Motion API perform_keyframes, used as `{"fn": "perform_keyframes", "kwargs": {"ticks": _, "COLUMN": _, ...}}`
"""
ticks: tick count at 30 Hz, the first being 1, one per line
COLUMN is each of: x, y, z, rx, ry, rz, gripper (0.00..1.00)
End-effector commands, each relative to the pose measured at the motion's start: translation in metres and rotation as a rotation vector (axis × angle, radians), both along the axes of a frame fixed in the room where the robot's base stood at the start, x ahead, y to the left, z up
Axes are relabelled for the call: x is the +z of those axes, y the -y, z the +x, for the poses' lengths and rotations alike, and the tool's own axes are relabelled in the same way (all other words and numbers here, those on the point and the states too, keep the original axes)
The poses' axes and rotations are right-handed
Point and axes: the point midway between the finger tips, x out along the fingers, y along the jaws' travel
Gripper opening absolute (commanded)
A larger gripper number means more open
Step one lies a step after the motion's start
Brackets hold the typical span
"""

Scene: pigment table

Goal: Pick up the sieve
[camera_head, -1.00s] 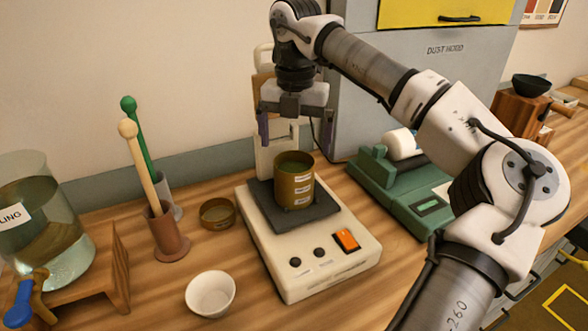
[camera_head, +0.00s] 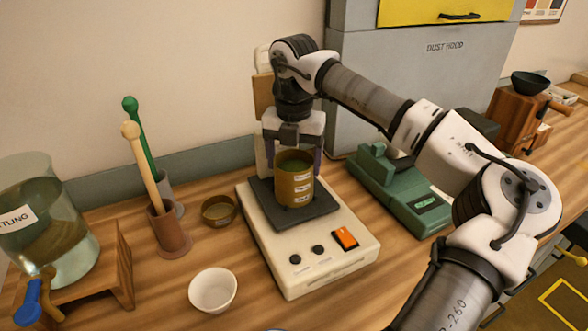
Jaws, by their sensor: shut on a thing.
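The sieve (camera_head: 294,188) is a brass-coloured cylinder with several white labels and a green inside. It stands upright on the dark plate (camera_head: 272,212) of a cream machine (camera_head: 318,262). My gripper (camera_head: 294,158) points down over the sieve, one purple finger at each side of its upper part. It is shut on the sieve. The left finger is partly hidden, and the exact contact on the wall is hard to see.
A low brass dish (camera_head: 219,211) and a white bowl (camera_head: 213,290) stand left of the machine. Two pestle-like sticks rise from a brown holder (camera_head: 170,230) and a grey holder. A glass jar (camera_head: 45,230) is far left. A green device (camera_head: 400,195) stands right.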

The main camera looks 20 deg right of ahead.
Motion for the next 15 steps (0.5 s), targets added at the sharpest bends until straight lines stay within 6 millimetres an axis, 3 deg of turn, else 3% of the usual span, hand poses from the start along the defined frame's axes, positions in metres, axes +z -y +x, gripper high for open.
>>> {"fn": "perform_keyframes", "kwargs": {"ticks": 10, "x": 0.002, "y": 0.000, "z": 0.000, "rx": 0.000, "ry": 0.001, "rz": 0.000, "gripper": 0.51}}
{"fn": "perform_keyframes", "kwargs": {"ticks": 15, "x": 0.013, "y": 0.001, "z": 0.001, "rx": -0.001, "ry": 0.001, "rz": -0.002, "gripper": 0.51}}
